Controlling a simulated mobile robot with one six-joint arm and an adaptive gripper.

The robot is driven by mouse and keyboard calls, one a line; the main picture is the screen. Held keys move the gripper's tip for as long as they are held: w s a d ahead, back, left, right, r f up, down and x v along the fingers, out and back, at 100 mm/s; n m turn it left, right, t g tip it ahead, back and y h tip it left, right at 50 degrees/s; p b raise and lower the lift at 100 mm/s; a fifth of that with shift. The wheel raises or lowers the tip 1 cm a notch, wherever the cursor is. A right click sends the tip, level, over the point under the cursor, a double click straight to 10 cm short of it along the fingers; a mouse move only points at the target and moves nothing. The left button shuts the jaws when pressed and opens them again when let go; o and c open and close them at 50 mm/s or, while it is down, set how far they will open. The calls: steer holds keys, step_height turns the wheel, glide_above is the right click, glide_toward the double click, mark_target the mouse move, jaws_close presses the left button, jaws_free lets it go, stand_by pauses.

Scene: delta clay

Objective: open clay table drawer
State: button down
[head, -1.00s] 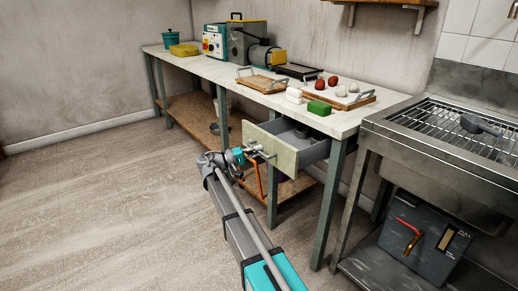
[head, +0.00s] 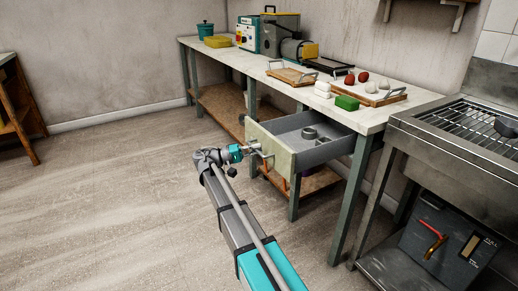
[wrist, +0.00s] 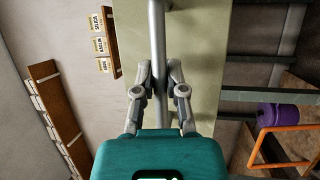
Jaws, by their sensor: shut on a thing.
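The clay table (head: 376,119) stands along the wall with a white top and grey-green legs. Its drawer (head: 316,151) is pulled well out, with a pale green front (head: 270,148) and grey sides. A round grey thing (head: 309,133) lies inside it. My gripper (head: 255,150) is at the drawer front. In the wrist view my gripper (wrist: 159,80) has its two fingers closed around the grey bar handle (wrist: 157,35) of the pale green front (wrist: 205,60).
A metal sink unit (head: 425,150) stands close on the right. The tabletop holds a green block (head: 346,103), trays and machines. A wooden shelf unit (head: 18,110) is at far left. The floor (head: 120,190) before the table is clear.

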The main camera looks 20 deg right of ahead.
steer(key=shift+w+d, duration=0.1)
steer(key=shift+w, duration=0.2)
steer(key=c, duration=0.7)
jaws_free()
steer(key=shift+c, duration=0.2)
steer(key=shift+o, duration=0.3)
steer(key=shift+s, duration=0.15)
